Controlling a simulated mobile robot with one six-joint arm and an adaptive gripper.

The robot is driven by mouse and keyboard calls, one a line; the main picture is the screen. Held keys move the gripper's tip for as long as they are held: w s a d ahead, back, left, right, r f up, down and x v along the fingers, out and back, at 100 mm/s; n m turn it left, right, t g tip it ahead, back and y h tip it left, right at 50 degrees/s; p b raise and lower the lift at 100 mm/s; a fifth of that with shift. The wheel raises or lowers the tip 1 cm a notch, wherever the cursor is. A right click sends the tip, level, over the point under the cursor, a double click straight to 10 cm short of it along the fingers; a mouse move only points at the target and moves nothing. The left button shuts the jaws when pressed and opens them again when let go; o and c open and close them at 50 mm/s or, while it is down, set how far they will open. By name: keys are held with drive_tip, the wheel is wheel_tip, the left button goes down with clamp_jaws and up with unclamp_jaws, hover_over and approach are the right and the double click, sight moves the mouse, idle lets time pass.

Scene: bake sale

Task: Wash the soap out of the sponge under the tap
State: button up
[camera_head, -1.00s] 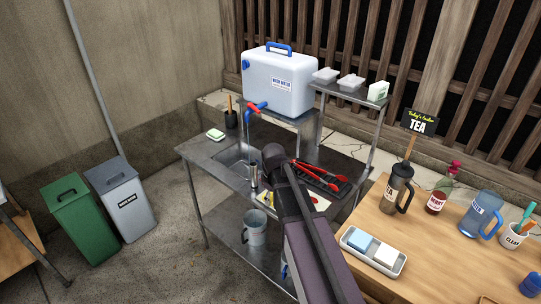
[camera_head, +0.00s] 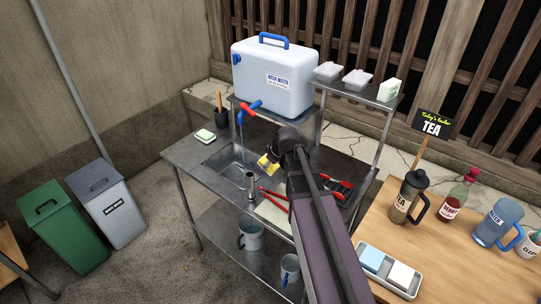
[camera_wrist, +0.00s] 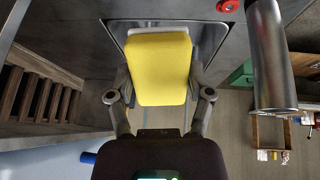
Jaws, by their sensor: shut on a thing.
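The yellow sponge (camera_head: 264,165) is in my gripper (camera_head: 272,158), above the right side of the metal sink (camera_head: 225,162). In the wrist view the sponge (camera_wrist: 160,68) fills the space between my two fingers, with a pale strip along its top edge. I cannot tell whether that strip is soap. The tap (camera_head: 249,108), with a red handle and blue spout, sticks out from the white water tank (camera_head: 272,85). A thin pale line hangs below the spout; I cannot tell whether it is running water. The sponge is to the right of the spout, apart from it.
A metal cylinder (camera_head: 251,186) stands at the sink's front right; it looms close in the wrist view (camera_wrist: 270,60). Red-handled tongs (camera_head: 274,197) lie to its right. A soap dish (camera_head: 205,135) and a dark pot (camera_head: 222,117) stand left of the tap.

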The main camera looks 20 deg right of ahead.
drive_tip(key=shift+w+r, duration=0.1)
drive_tip(key=shift+w, duration=0.25)
drive_tip(key=shift+s, duration=0.1)
drive_tip(key=shift+w, duration=0.2)
drive_tip(key=w+a+f+b, duration=0.1)
drive_tip(key=w+a, duration=0.1)
drive_tip(key=w, duration=0.4)
drive_tip(key=w+a+f+b, duration=0.1)
drive_tip(key=w+a, duration=0.2)
drive_tip(key=w, duration=0.3)
drive_tip(key=shift+w+f+b, duration=0.25)
drive_tip(key=shift+f+b, duration=0.15)
idle(0.7)
drive_tip(key=shift+a, duration=0.15)
idle(0.5)
drive_tip(key=s+a, duration=0.2)
drive_tip(key=s, duration=0.5)
drive_tip(key=shift+s+a, duration=0.15)
drive_tip(key=shift+s, duration=0.15)
idle(0.6)
idle(0.5)
